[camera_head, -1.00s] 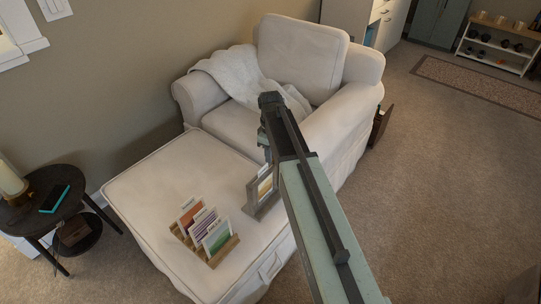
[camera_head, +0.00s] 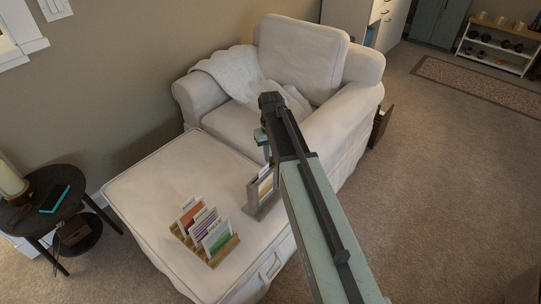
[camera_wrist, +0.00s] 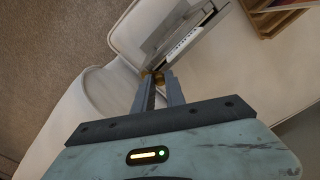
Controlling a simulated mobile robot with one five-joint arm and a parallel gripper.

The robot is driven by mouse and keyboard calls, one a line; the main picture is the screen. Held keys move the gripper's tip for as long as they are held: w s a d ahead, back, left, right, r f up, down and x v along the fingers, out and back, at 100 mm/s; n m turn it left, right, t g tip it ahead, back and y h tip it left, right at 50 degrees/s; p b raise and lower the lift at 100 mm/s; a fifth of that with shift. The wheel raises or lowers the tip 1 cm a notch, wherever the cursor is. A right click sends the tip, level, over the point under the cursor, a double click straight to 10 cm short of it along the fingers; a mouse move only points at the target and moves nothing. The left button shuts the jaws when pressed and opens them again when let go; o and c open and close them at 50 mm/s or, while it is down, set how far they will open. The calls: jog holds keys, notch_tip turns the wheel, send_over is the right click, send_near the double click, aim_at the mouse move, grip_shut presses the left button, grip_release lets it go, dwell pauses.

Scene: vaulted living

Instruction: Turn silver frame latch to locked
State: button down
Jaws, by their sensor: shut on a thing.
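The silver frame (camera_head: 262,192) stands on the ottoman, partly hidden behind my arm in the head view. In the wrist view the frame (camera_wrist: 184,40) appears tilted beyond my fingertips, with its grey edge toward me. My gripper (camera_wrist: 159,80) is shut on a small brass-coloured piece at the frame's near edge, which looks like the latch (camera_wrist: 157,76). The fingers hide most of the latch, so its turned position cannot be read. In the head view my gripper (camera_head: 265,146) points down just above the frame, and its fingertips are hard to make out.
A wooden rack of cards (camera_head: 207,240) stands left of the frame on the cream ottoman (camera_head: 150,190). The armchair (camera_head: 225,110) is behind. A dark side table (camera_head: 65,205) with a candle and phone is at left. Carpet (camera_head: 440,180) is clear at right.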

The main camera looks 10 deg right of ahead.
jog(key=m, duration=0.4)
jog(key=shift+m, duration=2.6)
jog(key=c, duration=1.6)
grip_release()
jog(key=shift+c, duration=0.2)
notch_tip(320, 180, up, 8)
jog(key=p, duration=0.8)
jog(key=shift+f, duration=0.15)
